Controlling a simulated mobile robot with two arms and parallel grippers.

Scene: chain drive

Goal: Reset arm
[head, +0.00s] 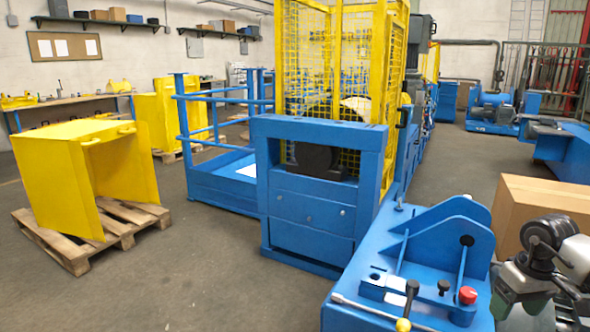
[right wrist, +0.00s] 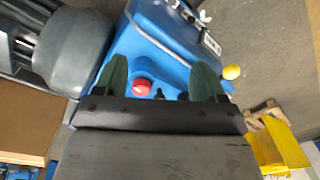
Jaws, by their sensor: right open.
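My right arm comes in at the lower right of the head view, with its gripper (head: 520,300) hanging just right of the blue bench fixture (head: 440,240). In the right wrist view the two green fingers of my right gripper (right wrist: 158,78) stand wide apart with nothing between them. Beyond them lies the blue fixture (right wrist: 155,45), with a red knob (right wrist: 142,88) seen in the gap and a yellow ball (right wrist: 231,72) to the right of the fingers. The red knob also shows in the head view (head: 467,295). My left gripper is out of view.
A cardboard box (head: 540,205) stands behind my right arm. A yellow mesh guard (head: 335,55) rises above the blue machine frame (head: 318,205). A yellow cover (head: 60,180) rests on a wooden pallet (head: 130,225) at left. Floor between pallet and frame is clear.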

